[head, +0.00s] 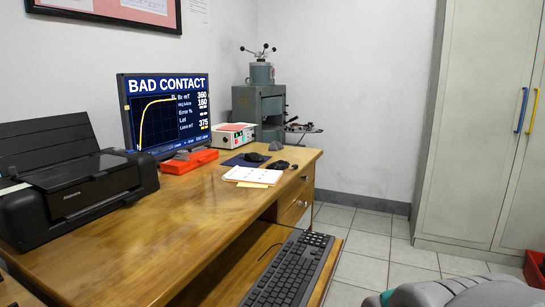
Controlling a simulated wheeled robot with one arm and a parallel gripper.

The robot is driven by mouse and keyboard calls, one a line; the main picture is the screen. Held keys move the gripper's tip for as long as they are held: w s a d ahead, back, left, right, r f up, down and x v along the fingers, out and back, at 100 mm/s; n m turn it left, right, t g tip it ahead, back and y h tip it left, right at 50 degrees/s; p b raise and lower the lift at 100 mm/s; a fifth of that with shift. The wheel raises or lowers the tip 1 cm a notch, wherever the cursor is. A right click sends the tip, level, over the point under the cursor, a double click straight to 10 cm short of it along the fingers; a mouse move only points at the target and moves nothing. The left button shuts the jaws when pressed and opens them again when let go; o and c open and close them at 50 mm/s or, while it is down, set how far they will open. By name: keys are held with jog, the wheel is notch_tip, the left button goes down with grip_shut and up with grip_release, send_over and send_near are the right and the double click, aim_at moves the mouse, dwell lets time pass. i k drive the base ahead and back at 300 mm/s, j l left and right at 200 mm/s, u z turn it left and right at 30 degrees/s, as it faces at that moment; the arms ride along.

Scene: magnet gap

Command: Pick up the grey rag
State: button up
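No grey cloth shows clearly. A small grey lump (182,154) sits on the red box (190,163) in front of the monitor and may be the grey rag, but it is too small to be sure. A dark grey lump (276,146) lies near the desk's back right edge, and I cannot tell if it is cloth. My gripper is not seen in the head view.
The wooden desk (150,245) carries a black printer (75,185), a monitor (165,112), papers (248,174) and a white instrument (233,135). A keyboard (290,270) lies on the lower tray. Tiled floor (360,240) is open before the cabinet (475,130). A grey shape fills the bottom right.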

aim_at(275, 145)
jog(key=i, duration=0.45)
jog(key=i+l+u, duration=0.25)
jog(key=i+l, duration=0.8)
